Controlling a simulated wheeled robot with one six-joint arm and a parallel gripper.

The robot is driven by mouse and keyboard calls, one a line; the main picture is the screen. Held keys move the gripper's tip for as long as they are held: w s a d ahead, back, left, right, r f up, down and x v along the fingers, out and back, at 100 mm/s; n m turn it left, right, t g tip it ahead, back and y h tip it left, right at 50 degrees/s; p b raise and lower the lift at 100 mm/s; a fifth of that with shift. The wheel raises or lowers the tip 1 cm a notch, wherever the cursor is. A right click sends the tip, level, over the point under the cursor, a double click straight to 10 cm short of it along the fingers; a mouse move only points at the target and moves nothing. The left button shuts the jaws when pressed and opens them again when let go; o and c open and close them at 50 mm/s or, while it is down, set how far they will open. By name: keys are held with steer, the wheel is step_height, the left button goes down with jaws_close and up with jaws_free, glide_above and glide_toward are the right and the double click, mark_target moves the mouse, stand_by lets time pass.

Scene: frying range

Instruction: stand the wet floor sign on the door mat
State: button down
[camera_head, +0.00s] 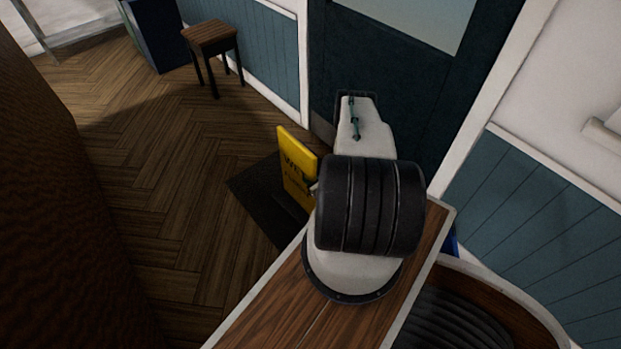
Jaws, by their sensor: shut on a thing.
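The yellow wet floor sign (293,170) shows left of my arm, with dark lettering on its face. It looks close to upright, over the dark door mat (258,199). Its lower part is partly hidden by my arm and the wooden top, so I cannot tell whether it touches the mat. My gripper (314,187) is mostly hidden behind my arm; a small part shows at the sign's right edge, shut on the sign. The mat lies on the floor before the dark door, its right part hidden.
A dark door (410,75) stands behind my arm. A small wooden stool (210,40) stands at the back left by the panelled wall. The herringbone floor (160,165) left of the mat is clear. A dark brown surface (50,230) fills the left edge.

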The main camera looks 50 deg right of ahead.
steer(key=shift+f, duration=0.45)
steer(key=c, duration=1.2)
jaws_free()
steer(key=shift+f, duration=0.2)
steer(key=shift+c, duration=0.2)
steer(key=v, duration=1.2)
